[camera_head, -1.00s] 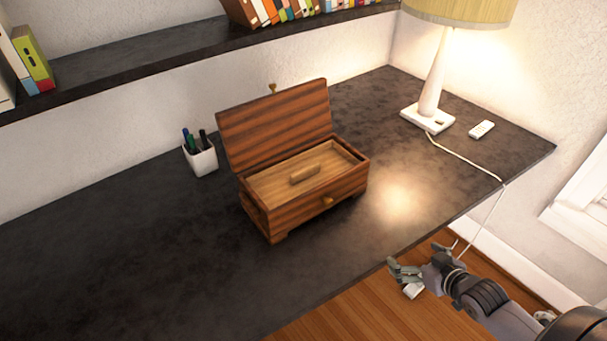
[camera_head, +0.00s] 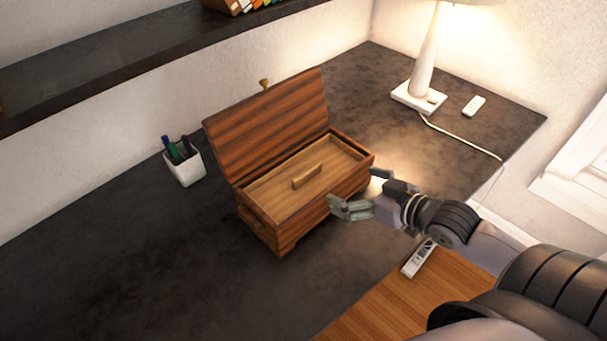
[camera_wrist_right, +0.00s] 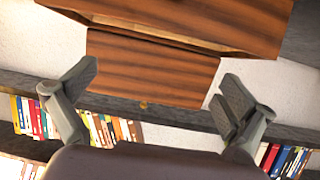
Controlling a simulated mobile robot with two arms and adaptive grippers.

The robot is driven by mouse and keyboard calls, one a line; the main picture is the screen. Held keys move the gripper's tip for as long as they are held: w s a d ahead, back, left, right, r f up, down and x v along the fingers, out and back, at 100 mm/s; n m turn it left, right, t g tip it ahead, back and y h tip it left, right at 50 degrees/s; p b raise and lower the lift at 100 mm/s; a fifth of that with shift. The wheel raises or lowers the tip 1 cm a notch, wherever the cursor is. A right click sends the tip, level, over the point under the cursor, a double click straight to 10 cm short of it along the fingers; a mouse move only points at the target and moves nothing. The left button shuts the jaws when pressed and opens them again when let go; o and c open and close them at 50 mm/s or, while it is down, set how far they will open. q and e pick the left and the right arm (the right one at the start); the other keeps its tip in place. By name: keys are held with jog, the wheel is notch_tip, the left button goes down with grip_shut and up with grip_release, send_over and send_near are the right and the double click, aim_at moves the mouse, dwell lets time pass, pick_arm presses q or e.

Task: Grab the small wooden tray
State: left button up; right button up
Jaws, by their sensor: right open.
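A striped wooden box (camera_head: 262,224) stands on the dark desk with its lid (camera_head: 268,122) raised and leaning back. The small wooden tray (camera_head: 330,160) sits inside the box near its top, with a raised wooden handle (camera_head: 307,176) in its middle. My right gripper (camera_head: 352,194) is open and empty, at the box's front right corner; I cannot tell whether it touches. In the right wrist view, the open fingers (camera_wrist_right: 160,92) frame the box (camera_wrist_right: 190,20) and its lid (camera_wrist_right: 150,68); the tray's handle does not show there. My left gripper is not in view.
A white pen cup (camera_head: 186,168) stands left of the box. A lamp (camera_head: 423,75) with a cord and a white remote (camera_head: 474,106) are at the back right. A shelf (camera_head: 120,60) runs along the wall. The desk (camera_head: 130,270) is clear at the front left.

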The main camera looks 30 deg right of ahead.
aim_at(309, 171)
jog(key=x, duration=0.3)
jog(key=shift+w, duration=0.3)
jog(key=p+x, duration=0.1)
jog(key=x, duration=0.5)
jog(key=shift+f, duration=0.1)
jog(key=shift+w+a+f, duration=0.1)
jog(key=shift+w+f, duration=0.1)
jog(key=shift+w, duration=0.1)
jog(key=shift+w+a+f, duration=0.15)
jog(key=shift+w, duration=0.25)
jog(key=x, duration=0.2)
jog(key=p+x, duration=0.1)
jog(key=x, duration=0.1)
jog(key=shift+w+a+f, duration=0.15)
jog(key=shift+a+f, duration=0.05)
jog(key=shift+f, duration=0.1)
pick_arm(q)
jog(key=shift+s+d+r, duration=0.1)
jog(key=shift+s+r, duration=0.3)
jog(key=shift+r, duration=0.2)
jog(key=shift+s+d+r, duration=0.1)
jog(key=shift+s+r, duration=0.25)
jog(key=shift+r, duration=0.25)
pick_arm(e)
jog(key=shift+c, duration=0.5)
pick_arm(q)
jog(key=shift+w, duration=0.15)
pick_arm(e)
jog(key=c, duration=1.1)
